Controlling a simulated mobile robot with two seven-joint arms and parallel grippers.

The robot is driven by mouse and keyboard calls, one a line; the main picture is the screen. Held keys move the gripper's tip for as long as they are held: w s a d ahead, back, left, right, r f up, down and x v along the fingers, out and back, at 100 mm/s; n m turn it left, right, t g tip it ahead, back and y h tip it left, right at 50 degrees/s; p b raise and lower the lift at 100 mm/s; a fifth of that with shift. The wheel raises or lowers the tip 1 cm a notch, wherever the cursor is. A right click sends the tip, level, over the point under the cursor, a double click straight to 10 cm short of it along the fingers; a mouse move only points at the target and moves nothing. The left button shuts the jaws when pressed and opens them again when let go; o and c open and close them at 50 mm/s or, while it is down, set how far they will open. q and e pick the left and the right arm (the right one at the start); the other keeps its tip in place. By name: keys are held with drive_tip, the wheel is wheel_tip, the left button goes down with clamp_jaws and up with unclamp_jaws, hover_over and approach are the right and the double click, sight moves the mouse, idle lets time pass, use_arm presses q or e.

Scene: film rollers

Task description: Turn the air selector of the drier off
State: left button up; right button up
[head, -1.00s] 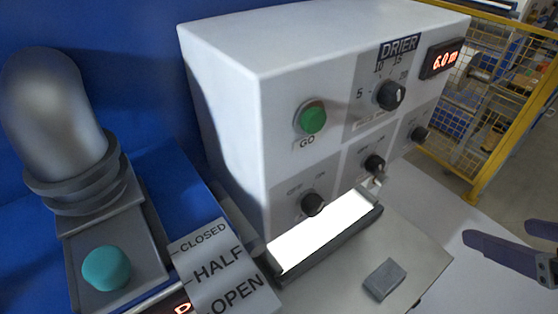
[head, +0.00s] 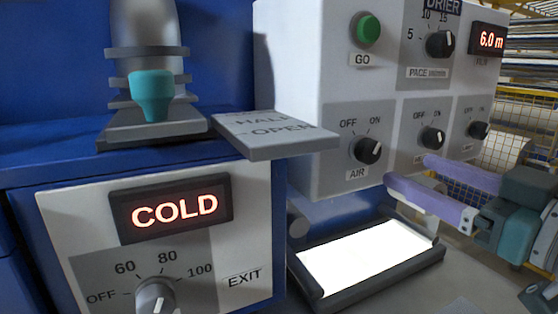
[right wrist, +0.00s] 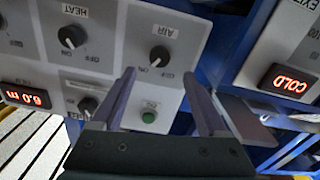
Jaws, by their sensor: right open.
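The drier (head: 300,60) is a pale box with labelled knobs. Its air selector (head: 367,150) is a black knob above the AIR label, with OFF at its upper left and ON at its upper right. Its white mark seems to lean toward ON. It also shows in the right wrist view (right wrist: 159,56), upside down. My right gripper (head: 408,170) is open and empty, its purple fingers apart, to the right of the air knob in the head view. In the right wrist view its fingertips (right wrist: 161,77) lie on either side of the knob's line, apart from it. My left gripper is out of view.
The heat knob (head: 432,138) and another knob (head: 478,130) sit right of the air knob. The green GO button (head: 367,30) and pace dial (head: 440,44) are above. A grey plate (head: 275,135) juts out to the left. A lit tray (head: 368,260) lies below.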

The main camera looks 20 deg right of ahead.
sight(374, 154)
drive_tip(key=w, duration=0.8)
drive_tip(key=shift+a+p, duration=0.3)
clamp_jaws()
